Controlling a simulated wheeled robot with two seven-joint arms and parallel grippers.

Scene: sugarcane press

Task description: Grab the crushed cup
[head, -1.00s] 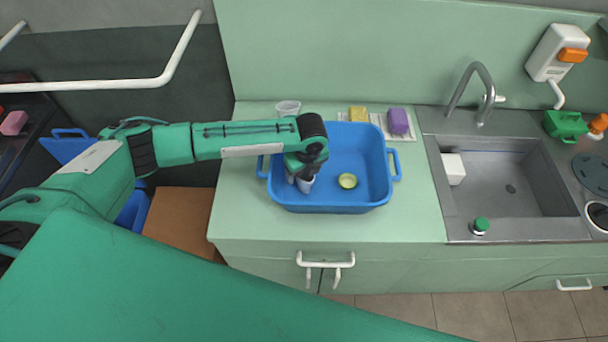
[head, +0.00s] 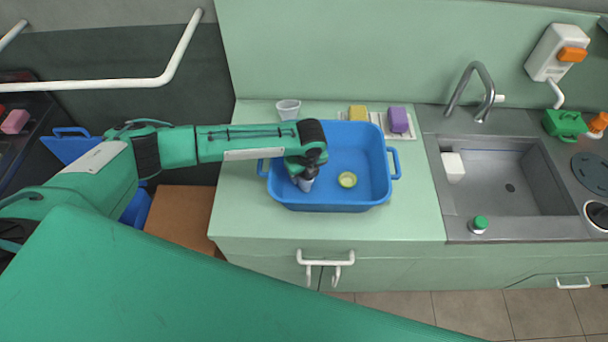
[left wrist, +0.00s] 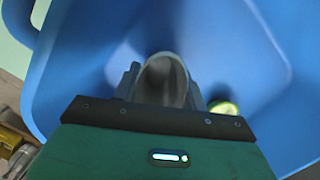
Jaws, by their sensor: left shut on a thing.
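The crushed cup (left wrist: 165,80) is a greyish-white cup with a bent, narrowed rim, seen in the left wrist view between my left gripper's fingers. My left gripper (left wrist: 163,88) is shut on it. In the head view my left gripper (head: 306,180) points down into the left part of a blue tub (head: 350,206), and only a small part of the cup (head: 305,185) shows below the wrist. My right gripper is not in view.
A yellow-green round piece (head: 347,180) lies in the tub, right of the gripper. Another pale cup (head: 288,109) stands behind the tub. Yellow (head: 358,113) and purple (head: 398,119) sponges sit at the back. A sink (head: 510,180) is at the right.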

